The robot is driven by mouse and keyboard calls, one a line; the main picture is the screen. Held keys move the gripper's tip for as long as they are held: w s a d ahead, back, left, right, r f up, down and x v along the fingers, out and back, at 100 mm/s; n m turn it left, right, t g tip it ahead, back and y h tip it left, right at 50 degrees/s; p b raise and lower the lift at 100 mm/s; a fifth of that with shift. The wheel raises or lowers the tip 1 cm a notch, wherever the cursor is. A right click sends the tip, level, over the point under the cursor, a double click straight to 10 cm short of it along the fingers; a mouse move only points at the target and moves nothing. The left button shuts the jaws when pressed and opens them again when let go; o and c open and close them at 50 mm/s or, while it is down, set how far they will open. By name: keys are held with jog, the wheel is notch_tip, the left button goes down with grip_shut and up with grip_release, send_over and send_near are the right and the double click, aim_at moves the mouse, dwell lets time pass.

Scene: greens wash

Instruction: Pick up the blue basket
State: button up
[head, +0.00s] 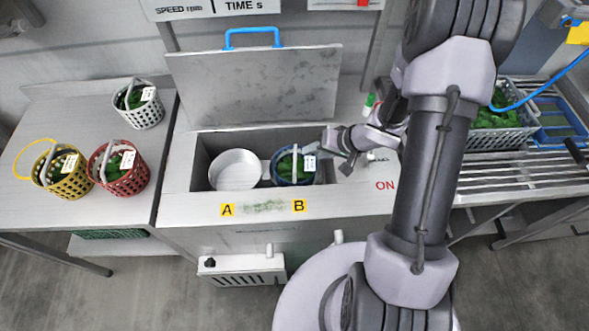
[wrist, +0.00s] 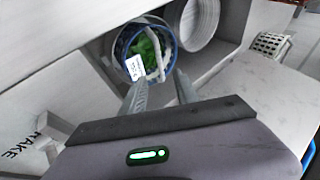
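The blue basket (head: 293,167) sits in the sunken basin at spot B, with leafy greens, a white tag and a pale handle. It also shows in the wrist view (wrist: 122,48), just past the fingertips. My gripper (head: 322,153) is at the basket's right side in the head view. In the wrist view my gripper (wrist: 160,85) has its two fingers apart, with a gap between them and the basket's handle beyond. I cannot tell whether a finger touches the handle or rim.
An empty metal drum (head: 234,168) stands beside the basket at spot A. The basin's lid (head: 255,88) is raised behind. Yellow (head: 62,172), red (head: 120,170) and white (head: 139,106) baskets stand on the left table. A grey crate of greens (head: 495,130) is at right.

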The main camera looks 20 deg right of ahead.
aim_at(295, 158)
jog(key=b+x, duration=0.7)
jog(key=x, duration=0.5)
jog(key=shift+f, duration=0.35)
jog(key=shift+r, duration=0.25)
grip_shut()
dwell(0.3)
